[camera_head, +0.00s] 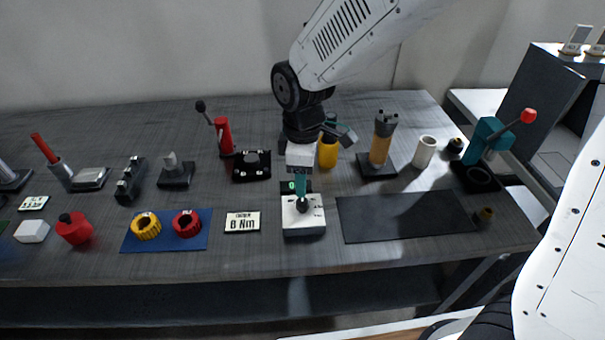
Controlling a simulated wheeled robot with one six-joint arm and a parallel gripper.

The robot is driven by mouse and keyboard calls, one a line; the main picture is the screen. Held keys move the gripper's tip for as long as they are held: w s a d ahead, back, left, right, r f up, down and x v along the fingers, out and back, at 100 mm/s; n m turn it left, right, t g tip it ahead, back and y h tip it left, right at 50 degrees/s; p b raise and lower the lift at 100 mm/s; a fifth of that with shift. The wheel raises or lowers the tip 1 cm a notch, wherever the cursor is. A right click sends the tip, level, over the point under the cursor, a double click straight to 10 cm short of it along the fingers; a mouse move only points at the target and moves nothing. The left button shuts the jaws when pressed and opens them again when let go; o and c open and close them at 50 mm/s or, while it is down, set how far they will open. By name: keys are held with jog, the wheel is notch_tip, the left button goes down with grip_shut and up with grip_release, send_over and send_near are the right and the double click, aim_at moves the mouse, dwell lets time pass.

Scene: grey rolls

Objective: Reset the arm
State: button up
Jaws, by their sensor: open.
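My arm (345,40) reaches down from the top of the camera_head view. My gripper (322,148) hangs over the middle of the table, its jaws apart. Below it, a teal upright tool or post (301,185) stands at a white tester box (304,222) with a dark round fitting on top. The near jaw overlaps the top of the teal piece in the picture; I cannot tell whether they touch. A yellow bottle (328,157) is partly hidden behind the gripper.
A "8 Nm" card (242,222) and a blue mat (167,242) with yellow and red rings lie left. A dark mat (405,217) lies bare at right.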

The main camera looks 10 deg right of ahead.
jog(key=shift+s+d+m, duration=0.1)
jog(key=shift+s+m, duration=0.1)
jog(key=shift+m, duration=0.2)
jog(key=s+d+r+m, duration=0.7)
jog(key=s+d, duration=0.2)
jog(key=d, duration=0.1)
jog(key=s+d+r+m+t, duration=0.1)
jog(key=s+d+r+m, duration=0.6)
jog(key=s+d, duration=0.3)
jog(key=shift+s+d+r+m, duration=0.15)
jog(key=shift+d+r+m, duration=0.15)
jog(key=shift+r, duration=0.1)
